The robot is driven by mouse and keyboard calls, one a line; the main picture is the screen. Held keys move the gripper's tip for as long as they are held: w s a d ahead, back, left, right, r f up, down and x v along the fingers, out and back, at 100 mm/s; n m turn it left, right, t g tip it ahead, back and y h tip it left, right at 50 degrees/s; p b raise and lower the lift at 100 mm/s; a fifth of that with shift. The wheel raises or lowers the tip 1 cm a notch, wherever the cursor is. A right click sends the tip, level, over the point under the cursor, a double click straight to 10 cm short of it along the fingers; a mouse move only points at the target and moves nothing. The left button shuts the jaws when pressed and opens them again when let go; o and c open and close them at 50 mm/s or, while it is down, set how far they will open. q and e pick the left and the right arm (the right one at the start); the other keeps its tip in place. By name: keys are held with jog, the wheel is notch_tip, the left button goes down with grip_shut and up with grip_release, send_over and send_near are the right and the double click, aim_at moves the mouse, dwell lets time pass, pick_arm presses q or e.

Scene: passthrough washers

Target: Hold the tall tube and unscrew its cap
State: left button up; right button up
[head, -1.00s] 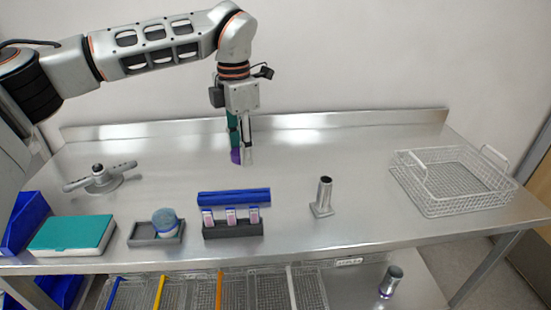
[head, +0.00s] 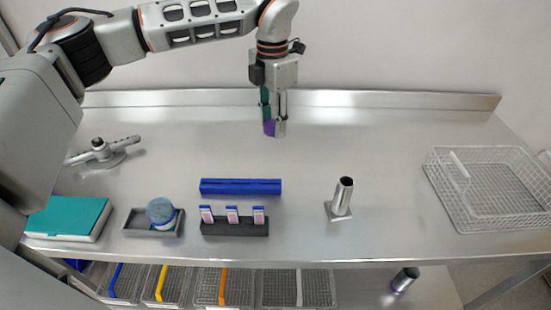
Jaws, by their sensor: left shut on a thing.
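My left gripper (head: 273,117) points down over the back of the steel table. It is shut on a small purple thing (head: 269,128), which shows at its fingertips. A teal strip runs above the purple part, along the left finger; I cannot tell whether it belongs to the held thing. I cannot tell whether this is the capped tube, as the fingers hide much of it. A shiny upright metal cylinder (head: 343,193) on a square foot stands at the middle right, apart from the gripper. My right gripper is out of view.
A blue bar (head: 240,187) lies behind a dark rack (head: 235,227) with several small upright pieces. A wire basket (head: 490,205) stands at right. A teal-lidded box (head: 68,217), a round blue-grey thing (head: 160,211) and a grey three-armed fixture (head: 100,152) stand left. The back centre is clear.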

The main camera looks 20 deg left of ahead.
aim_at(274, 168)
pick_arm(q)
notch_tip(274, 168, down, 13)
jog(key=shift+f, duration=0.1)
dwell(0.4)
jog(key=shift+f, duration=0.1)
jog(key=o, duration=1.2)
notch_tip(274, 168, up, 12)
jog(key=shift+r, duration=0.1)
